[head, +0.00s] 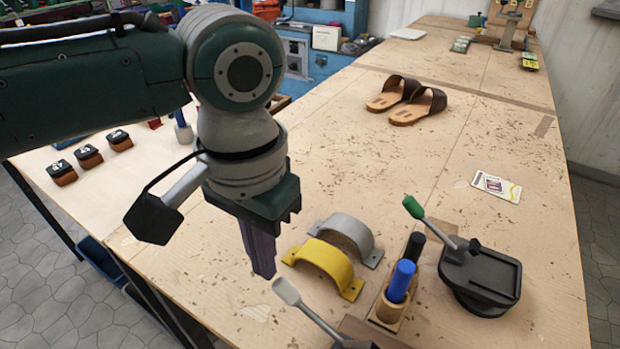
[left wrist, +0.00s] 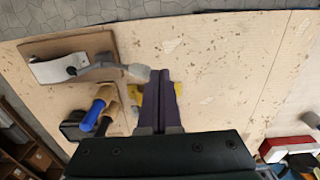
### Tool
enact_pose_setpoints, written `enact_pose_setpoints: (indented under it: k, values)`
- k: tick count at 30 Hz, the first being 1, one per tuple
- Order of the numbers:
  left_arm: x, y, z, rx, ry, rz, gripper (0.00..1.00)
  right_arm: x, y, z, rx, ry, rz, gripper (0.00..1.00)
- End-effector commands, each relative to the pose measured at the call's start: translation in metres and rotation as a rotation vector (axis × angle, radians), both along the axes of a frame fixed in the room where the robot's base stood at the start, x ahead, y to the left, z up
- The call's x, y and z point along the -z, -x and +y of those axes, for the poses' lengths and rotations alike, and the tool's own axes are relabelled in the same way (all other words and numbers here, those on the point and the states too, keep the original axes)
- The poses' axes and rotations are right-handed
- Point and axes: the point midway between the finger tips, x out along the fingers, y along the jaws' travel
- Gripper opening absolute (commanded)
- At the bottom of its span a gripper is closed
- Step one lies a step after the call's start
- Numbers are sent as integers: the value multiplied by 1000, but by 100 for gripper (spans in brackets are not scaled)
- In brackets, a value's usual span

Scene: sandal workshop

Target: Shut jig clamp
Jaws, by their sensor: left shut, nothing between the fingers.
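The jig clamp's grey handle (head: 310,310) enters at the bottom of the head view; the rest is mostly cut off there. In the left wrist view the jig clamp (left wrist: 100,70) lies over a brown board (left wrist: 98,44), its pale handle tip pointing toward my fingers. I cannot tell for sure whether the clamp is open or shut. My left gripper (head: 263,275) is shut and empty, its purple fingers pointing down beside the handle tip. It also shows in the left wrist view (left wrist: 168,78), just right of the tip; contact is unclear. My right gripper is out of view.
A yellow arch (head: 325,265) and a grey arch (head: 348,235) stand close to my left gripper. A holder with a blue-handled tool (head: 401,280) and a black device with a green-handled lever (head: 482,275) are to the right. Sandals (head: 408,98) lie farther back. Bench space between is clear.

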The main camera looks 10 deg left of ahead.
Motion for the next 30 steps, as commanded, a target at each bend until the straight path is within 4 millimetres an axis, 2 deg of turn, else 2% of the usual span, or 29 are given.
enact_pose_setpoints:
  k: [17,30]
  values:
    - [1,0,0,0,0,0,0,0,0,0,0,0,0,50]
    - [26,0,0,-1,0,2,0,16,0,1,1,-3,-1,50]
